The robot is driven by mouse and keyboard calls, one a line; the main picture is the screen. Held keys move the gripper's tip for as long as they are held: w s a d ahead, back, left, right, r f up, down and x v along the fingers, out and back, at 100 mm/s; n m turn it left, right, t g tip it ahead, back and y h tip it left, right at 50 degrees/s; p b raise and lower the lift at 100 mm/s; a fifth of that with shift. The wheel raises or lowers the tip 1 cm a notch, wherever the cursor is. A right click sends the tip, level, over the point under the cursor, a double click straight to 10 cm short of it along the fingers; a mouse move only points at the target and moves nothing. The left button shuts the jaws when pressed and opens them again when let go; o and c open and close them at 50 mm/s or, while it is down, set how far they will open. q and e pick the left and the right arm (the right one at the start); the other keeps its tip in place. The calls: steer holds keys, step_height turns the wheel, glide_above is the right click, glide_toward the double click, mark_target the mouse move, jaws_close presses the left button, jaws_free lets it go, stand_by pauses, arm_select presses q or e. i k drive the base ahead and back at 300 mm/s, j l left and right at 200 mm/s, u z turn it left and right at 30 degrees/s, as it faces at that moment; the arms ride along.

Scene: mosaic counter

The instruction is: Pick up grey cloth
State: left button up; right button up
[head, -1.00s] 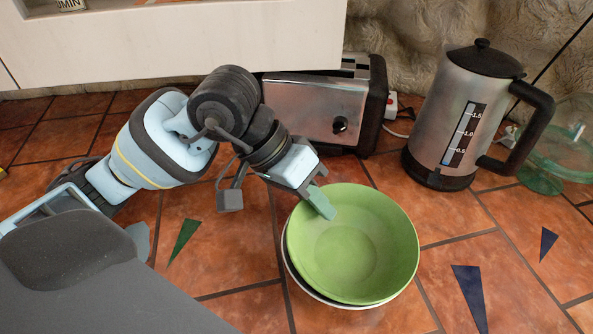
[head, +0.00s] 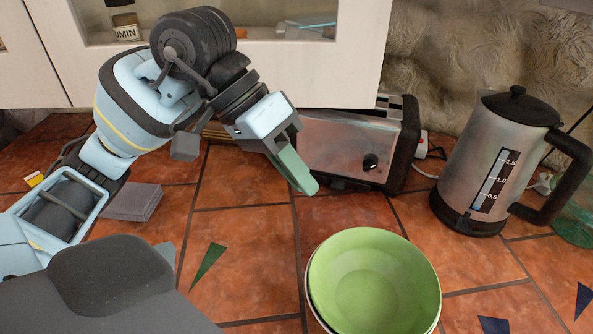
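A grey folded cloth (head: 132,202) lies flat on the tiled counter at the left of the head view, in stacked layers. It is behind my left forearm, whose links pass close to it in the picture. My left gripper (head: 294,168) is up and to the right of the cloth, in front of the toaster and above the bowls. Only one green finger shows clearly, so its opening cannot be made out. I see nothing held in it. My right gripper is not in view.
A green bowl (head: 372,285) sits in a white bowl at the front. A toaster (head: 345,150) and a steel kettle (head: 497,165) stand behind. A pale cabinet (head: 345,60) hangs overhead. Open tiles lie between cloth and bowls.

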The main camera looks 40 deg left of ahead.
mark_target(137, 201)
steer(key=k, duration=1)
